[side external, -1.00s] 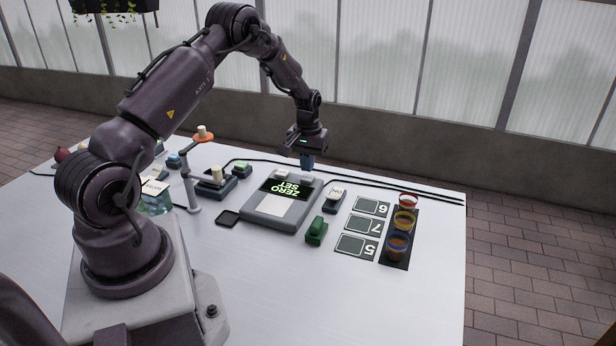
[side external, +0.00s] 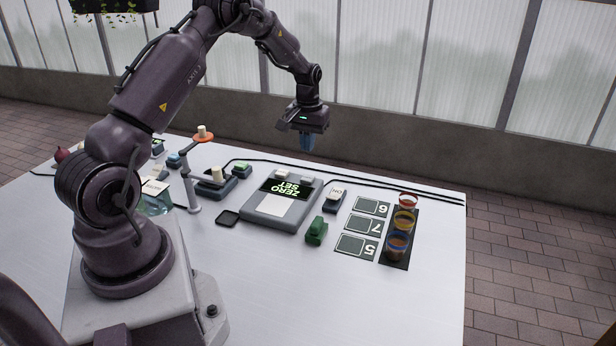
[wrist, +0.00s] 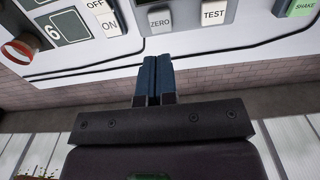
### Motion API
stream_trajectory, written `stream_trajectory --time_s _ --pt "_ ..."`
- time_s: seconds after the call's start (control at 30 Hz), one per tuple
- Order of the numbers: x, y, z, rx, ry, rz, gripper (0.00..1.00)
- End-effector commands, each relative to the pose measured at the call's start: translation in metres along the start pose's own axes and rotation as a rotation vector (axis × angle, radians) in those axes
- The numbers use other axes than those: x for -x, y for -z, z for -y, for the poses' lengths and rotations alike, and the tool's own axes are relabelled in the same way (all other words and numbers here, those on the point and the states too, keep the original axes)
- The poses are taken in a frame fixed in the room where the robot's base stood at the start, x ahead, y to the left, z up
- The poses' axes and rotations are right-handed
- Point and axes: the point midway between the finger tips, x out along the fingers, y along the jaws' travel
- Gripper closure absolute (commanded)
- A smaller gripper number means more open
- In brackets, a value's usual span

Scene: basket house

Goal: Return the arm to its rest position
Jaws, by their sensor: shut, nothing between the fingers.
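My gripper (side external: 307,143) is shut and empty, with its blue fingers pointing down. It hangs in the air above the back edge of the white table (side external: 300,285), over and behind the grey device (side external: 283,205) whose display reads "ZERO SET". Nothing touches the fingers.
An ON switch (side external: 335,198), a green block (side external: 316,231), and cards numbered 6, 7 and 5 lie right of the device. Red, yellow and blue-banded cups (side external: 404,222) stand on a dark strip. A post with an orange top (side external: 192,180) stands left. Cables run along the back.

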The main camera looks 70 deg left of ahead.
Motion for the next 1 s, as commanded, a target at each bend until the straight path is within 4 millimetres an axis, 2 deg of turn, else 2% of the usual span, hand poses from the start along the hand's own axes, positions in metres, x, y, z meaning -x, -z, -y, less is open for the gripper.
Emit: stream_trajectory --time_s 0.23,0.33,0.37,0.47,0.67,0.8,1.0 --pt "-0.002 -0.002 0.001 -0.015 0.003 0.007 1.0" --pt "-0.012 -0.02 0.005 -0.029 0.013 0.057 1.0" --pt "-0.01 -0.026 0.005 -0.035 0.014 0.067 1.0" --pt "0.012 -0.051 -0.001 -0.081 0.013 0.076 1.0" --pt "0.076 -0.107 -0.027 -0.209 -0.001 0.035 1.0" --pt "0.119 -0.156 -0.043 -0.315 -0.016 -0.021 1.0" --pt "0.165 -0.227 -0.052 -0.466 -0.044 -0.123 1.0"
